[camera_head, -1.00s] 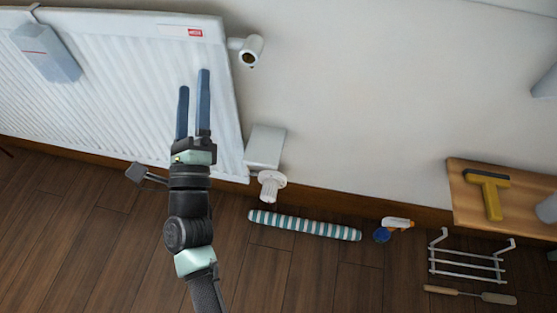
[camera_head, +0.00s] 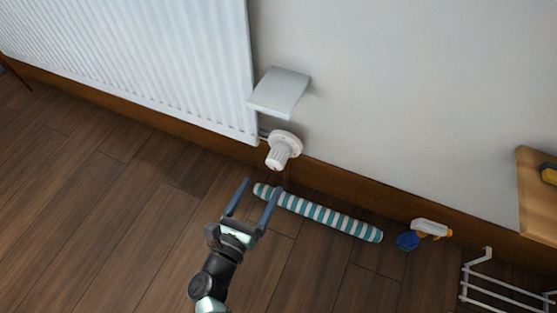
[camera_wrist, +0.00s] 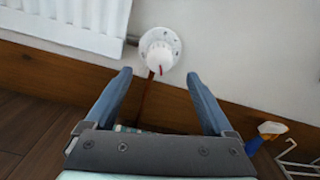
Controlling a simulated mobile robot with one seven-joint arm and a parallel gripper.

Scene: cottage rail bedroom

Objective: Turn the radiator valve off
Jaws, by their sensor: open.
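The radiator valve (camera_head: 282,150) is a white ribbed knob with a round collar. It sits low at the right lower corner of the white radiator (camera_head: 150,60). In the wrist view the valve (camera_wrist: 160,48) is seen nearly end-on, with marks around its collar and a small red mark at its lower edge. My gripper (camera_head: 259,190) is open and empty, below and a little left of the valve in the head view. In the wrist view its two blue fingers (camera_wrist: 160,76) stand apart, with the valve beyond and between them, apparently untouched.
A white box-like shelf (camera_head: 280,92) juts out just above the valve. A striped roll (camera_head: 320,212) lies on the floor along the wall below it. A spray bottle (camera_head: 430,228), a white wire rack (camera_head: 500,290) and a wooden board (camera_head: 537,195) are farther right. The floor at left is clear.

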